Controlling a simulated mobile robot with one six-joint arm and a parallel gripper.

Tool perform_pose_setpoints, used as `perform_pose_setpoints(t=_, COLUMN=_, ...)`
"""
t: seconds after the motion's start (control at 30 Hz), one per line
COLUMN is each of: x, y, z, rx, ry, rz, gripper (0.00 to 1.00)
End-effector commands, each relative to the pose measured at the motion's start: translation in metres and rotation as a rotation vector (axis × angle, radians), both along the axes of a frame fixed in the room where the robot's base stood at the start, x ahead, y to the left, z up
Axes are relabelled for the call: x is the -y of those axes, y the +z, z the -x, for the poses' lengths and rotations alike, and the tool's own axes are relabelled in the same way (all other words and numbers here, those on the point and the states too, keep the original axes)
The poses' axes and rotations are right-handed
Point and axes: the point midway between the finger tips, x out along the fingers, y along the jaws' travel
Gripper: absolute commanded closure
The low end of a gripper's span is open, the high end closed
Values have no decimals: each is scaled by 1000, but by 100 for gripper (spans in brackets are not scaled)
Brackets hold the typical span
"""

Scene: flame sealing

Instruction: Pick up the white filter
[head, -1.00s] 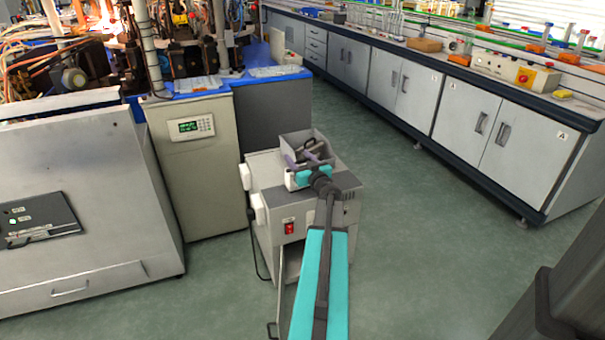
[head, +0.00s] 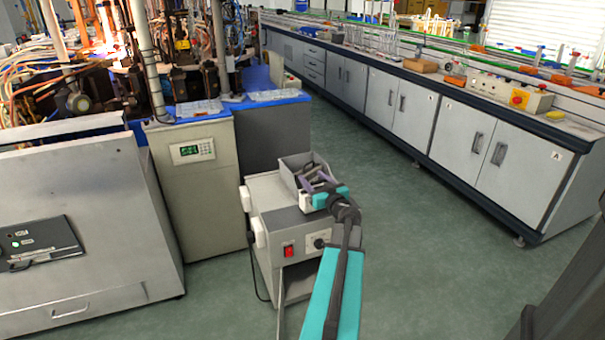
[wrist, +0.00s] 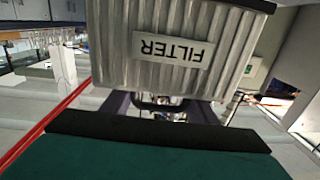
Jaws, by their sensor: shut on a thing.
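The white filter (wrist: 190,45) fills the upper middle of the wrist view. It is a ribbed, pale grey-white box whose FILTER label appears upside down. A dark handle shows below it, between the purple fingers of my gripper (wrist: 163,104). My gripper is shut on the filter, apparently at this handle, though the exact contact is partly hidden. In the head view my gripper (head: 313,183) is at a small grey open-topped box (head: 290,175) above a white machine (head: 268,215). I cannot tell for certain whether this box is the filter.
The white machine has a red switch (head: 288,251). A long bench with grey cabinets (head: 455,125) runs along the right. Green floor (head: 420,270) lies clear between.

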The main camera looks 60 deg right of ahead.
Motion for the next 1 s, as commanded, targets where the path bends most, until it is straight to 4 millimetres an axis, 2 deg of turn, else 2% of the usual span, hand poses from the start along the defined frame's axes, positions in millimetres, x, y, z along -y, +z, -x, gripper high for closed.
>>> perform_pose_setpoints(t=0.03, x=-2, y=4, z=13, rx=1, ry=-2, rz=-1, gripper=85)
perform_pose_setpoints(t=0.2, x=-4, y=7, z=46, rx=1, ry=-3, rz=0, gripper=85)
perform_pose_setpoints(t=0.43, x=-5, y=8, z=76, rx=0, ry=-1, rz=0, gripper=85)
perform_pose_setpoints(t=0.63, x=-6, y=8, z=86, rx=1, ry=1, rz=0, gripper=85)
perform_pose_setpoints(t=1.0, x=-6, y=8, z=88, rx=1, ry=1, rz=1, gripper=85)
